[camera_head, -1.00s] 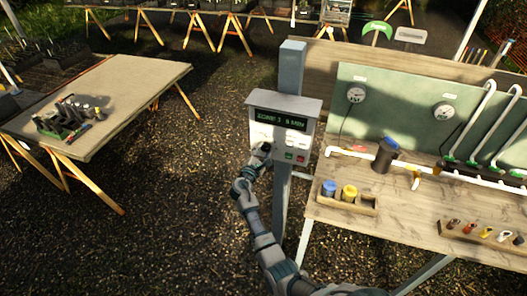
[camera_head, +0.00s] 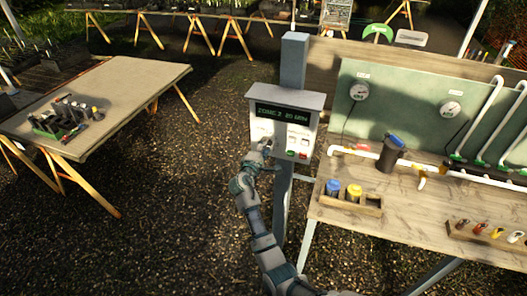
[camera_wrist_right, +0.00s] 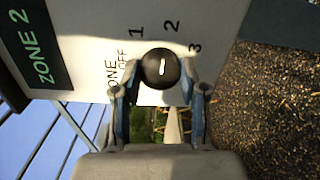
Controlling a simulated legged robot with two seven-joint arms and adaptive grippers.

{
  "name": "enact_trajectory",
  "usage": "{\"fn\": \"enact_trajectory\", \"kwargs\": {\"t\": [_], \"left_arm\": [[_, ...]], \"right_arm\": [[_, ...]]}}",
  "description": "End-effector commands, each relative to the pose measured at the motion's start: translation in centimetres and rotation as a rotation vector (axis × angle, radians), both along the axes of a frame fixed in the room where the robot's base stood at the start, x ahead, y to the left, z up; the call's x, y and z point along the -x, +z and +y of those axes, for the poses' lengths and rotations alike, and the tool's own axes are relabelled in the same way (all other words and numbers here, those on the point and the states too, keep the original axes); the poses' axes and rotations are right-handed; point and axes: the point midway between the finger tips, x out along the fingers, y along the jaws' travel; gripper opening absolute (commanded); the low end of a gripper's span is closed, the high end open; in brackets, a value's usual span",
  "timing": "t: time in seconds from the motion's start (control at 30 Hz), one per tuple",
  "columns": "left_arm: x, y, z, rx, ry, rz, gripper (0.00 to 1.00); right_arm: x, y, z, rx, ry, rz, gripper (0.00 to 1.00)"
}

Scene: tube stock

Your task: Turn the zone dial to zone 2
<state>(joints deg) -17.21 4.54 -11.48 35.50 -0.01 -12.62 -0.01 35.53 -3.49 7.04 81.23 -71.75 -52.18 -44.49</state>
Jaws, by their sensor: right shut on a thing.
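The zone dial (camera_wrist_right: 158,62) is a round black knob with a white mark, on the pale face of the control box (camera_head: 285,98). Labels OFF, 1, 2 and 3 run around it, and the mark points toward the 2. The box's dark display (camera_head: 282,114) reads ZONE 2 in green, and the wrist view also shows ZONE 2 on the display (camera_wrist_right: 32,50). My right gripper (camera_wrist_right: 160,76) has one finger on each side of the dial and is shut on it. In the head view my right gripper (camera_head: 262,152) largely hides the dial. My left gripper is not in view.
Green and red buttons (camera_head: 297,154) sit on the box, right of my gripper. A grey post (camera_head: 293,62) carries the box. A wooden bench (camera_head: 400,203) with pipes and bottles stands close on the right. A table (camera_head: 120,88) stands at left, with open gravel between.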

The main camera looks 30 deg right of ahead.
Motion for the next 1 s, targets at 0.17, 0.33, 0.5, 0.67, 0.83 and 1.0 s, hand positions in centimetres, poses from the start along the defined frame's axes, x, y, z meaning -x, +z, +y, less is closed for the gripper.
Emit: {"fn": "enact_trajectory", "kwargs": {"t": [0.17, 0.33, 0.5, 0.67, 0.83, 1.0], "left_arm": [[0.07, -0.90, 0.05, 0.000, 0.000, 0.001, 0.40], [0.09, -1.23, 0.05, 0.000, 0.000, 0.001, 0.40], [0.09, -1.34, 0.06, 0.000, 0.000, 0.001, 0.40], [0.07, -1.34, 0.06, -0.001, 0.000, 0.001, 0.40], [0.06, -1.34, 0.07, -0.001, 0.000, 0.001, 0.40], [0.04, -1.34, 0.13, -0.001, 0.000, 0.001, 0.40]], "right_arm": [[0.03, 0.36, -0.25, -0.055, -0.002, -0.078, 0.07], [0.04, 0.40, -0.27, -0.089, -0.002, -0.116, 0.07], [0.05, 0.40, -0.28, -0.103, -0.002, -0.131, 0.07], [0.06, 0.39, -0.30, -0.106, -0.002, -0.135, 0.07], [0.06, 0.36, -0.32, -0.106, -0.003, -0.133, 0.07], [0.07, 0.27, -0.29, -0.106, -0.003, -0.132, 0.68]]}}
